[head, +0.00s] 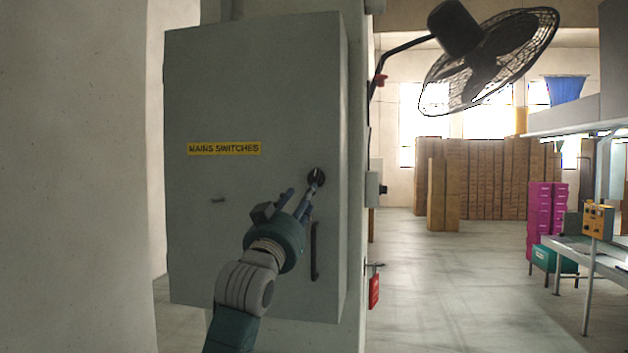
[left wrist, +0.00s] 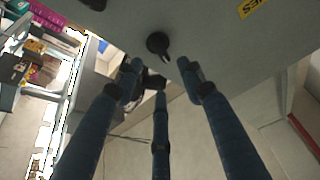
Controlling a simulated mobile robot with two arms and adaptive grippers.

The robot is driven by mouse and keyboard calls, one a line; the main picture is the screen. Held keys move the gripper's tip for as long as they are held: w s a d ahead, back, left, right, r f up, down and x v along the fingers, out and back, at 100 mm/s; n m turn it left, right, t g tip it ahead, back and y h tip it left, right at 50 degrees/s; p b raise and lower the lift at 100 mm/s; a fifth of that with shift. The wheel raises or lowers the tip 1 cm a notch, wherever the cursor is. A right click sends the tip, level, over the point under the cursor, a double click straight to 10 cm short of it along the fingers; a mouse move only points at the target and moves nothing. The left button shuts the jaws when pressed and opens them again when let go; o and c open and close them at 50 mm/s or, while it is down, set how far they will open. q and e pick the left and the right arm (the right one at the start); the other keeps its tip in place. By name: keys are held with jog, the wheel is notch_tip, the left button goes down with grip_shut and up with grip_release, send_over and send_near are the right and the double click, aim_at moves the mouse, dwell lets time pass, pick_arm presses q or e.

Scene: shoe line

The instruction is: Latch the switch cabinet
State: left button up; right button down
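The grey switch cabinet (head: 240,90) fills the left middle of the head view, and its door looks shut. A yellow "MAINS SWITCHES" label (head: 223,148) is on the door. A round black latch knob (head: 317,175) with a short lever sits near the door's right edge, above a dark vertical handle (head: 314,262). The knob also shows in the left wrist view (left wrist: 157,43), just beyond my fingertips. My left gripper (head: 300,196) is at the knob with its fingers spread; in the wrist view (left wrist: 159,75) nothing is between them. Contact with the knob is unclear. My right gripper is out of view.
A black fan (head: 490,60) juts out on an arm right of the cabinet. A small grey box (head: 374,189) and a red tag (head: 374,292) are beside the cabinet. Stacked brown boxes (head: 485,178) and a workbench (head: 590,260) stand farther right. The floor between is clear.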

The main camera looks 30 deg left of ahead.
aim_at(316, 181)
pick_arm(q)
jog(key=p+x, duration=0.4)
jog(key=x, duration=0.5)
jog(key=shift+p, duration=0.35)
jog(key=shift+w, duration=0.4)
